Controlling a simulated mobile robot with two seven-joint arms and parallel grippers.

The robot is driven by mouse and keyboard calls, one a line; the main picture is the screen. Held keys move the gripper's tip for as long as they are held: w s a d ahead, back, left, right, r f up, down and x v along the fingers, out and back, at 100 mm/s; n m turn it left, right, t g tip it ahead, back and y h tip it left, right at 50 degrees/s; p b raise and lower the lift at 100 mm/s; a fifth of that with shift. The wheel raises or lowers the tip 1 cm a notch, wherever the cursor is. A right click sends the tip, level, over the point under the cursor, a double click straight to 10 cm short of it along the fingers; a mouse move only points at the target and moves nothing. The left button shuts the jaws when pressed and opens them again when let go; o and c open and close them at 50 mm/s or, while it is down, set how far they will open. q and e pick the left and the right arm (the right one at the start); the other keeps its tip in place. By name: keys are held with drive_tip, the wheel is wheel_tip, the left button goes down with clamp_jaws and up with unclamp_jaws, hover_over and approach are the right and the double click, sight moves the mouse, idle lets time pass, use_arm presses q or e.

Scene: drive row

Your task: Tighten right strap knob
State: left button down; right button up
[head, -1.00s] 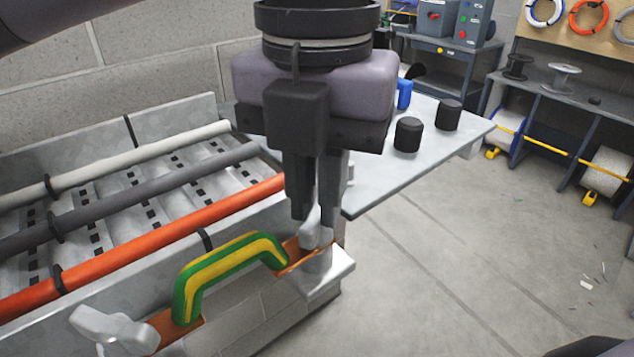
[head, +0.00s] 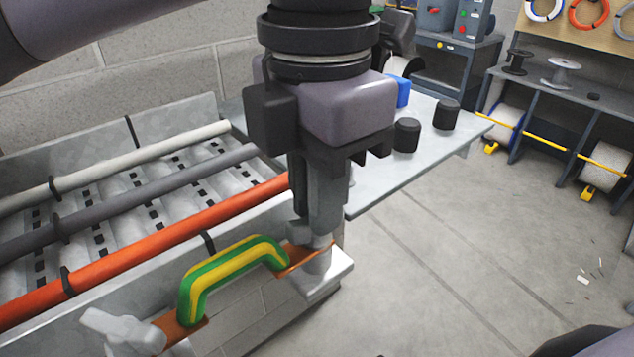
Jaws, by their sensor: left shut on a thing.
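The right strap knob (head: 302,230) is a light grey wing knob at the right end of a green-and-yellow strap (head: 232,264). It stands on the strap's copper end over a grey post. My left gripper (head: 318,222) points straight down from above, its fingers shut on the knob and hiding most of it. The left strap knob (head: 118,330), a similar grey wing knob, sits at the strap's other copper end with nothing touching it. My right gripper is not in view.
A metal tray (head: 60,335) carries white, dark grey and orange cables on the left. Behind the gripper, a grey table (head: 395,180) holds two black cylinders (head: 407,135) and a blue item (head: 400,91). Open floor lies to the right.

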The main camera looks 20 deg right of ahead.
use_arm(q)
drive_tip(key=m, duration=0.4)
drive_tip(key=shift+r+m+p, duration=0.1)
drive_tip(key=shift+m+p, duration=0.2)
drive_tip(key=shift+p, duration=0.05)
drive_tip(key=m, duration=0.4)
drive_tip(key=shift+s, duration=0.1)
drive_tip(key=shift+m+p, duration=0.3)
drive_tip(key=shift+m, duration=0.1)
drive_tip(key=c, duration=1.1)
unclamp_jaws()
drive_tip(key=shift+c, duration=0.2)
drive_tip(key=shift+r, duration=3.55)
